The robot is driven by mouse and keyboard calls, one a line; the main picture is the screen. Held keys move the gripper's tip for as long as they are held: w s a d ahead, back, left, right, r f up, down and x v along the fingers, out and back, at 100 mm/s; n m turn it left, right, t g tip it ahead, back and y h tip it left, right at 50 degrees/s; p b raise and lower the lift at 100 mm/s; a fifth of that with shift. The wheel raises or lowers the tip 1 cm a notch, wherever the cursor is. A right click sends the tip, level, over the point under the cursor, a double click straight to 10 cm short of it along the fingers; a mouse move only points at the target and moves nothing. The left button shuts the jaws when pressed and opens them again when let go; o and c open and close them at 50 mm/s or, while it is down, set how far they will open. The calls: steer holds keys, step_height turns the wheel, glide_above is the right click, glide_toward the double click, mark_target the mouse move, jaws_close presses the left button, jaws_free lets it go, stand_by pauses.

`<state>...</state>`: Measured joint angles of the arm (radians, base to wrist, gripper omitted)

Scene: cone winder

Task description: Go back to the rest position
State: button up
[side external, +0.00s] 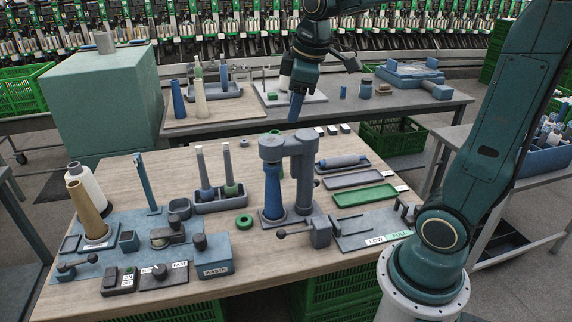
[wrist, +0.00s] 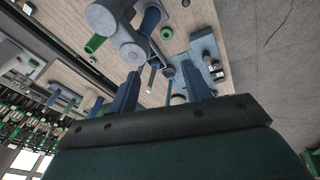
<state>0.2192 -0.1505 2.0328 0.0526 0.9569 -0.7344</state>
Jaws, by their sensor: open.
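My gripper (side external: 296,106) hangs in the air above the far side of the wooden table (side external: 250,285), behind the grey-blue winder post (side external: 303,165). Its blue fingers point down. In the wrist view the two fingers of my gripper (wrist: 162,85) stand wide apart with nothing held between them. The winder post carries a blue cone (side external: 272,202) at its left side, standing upright. In the wrist view the post (wrist: 112,18) shows beyond the fingers, tilted by the camera angle. No marked rest position shows in either view.
A green ring (side external: 243,220) lies left of the post. A holder (side external: 220,202) with upright cones stands behind it. A green tray (side external: 363,196) lies to the right. At the left stand a tan cone (side external: 85,208) and a waste box (side external: 203,257). A second table (side external: 420,107) stands behind.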

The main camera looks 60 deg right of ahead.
steer(key=s+a+f+m+t+y, duration=0.1)
steer(key=s+a+m, duration=0.4)
steer(key=s, duration=1)
steer(key=shift+a+f+t, duration=0.65)
steer(key=shift+a+t, duration=0.05)
steer(key=shift+a, duration=0.95)
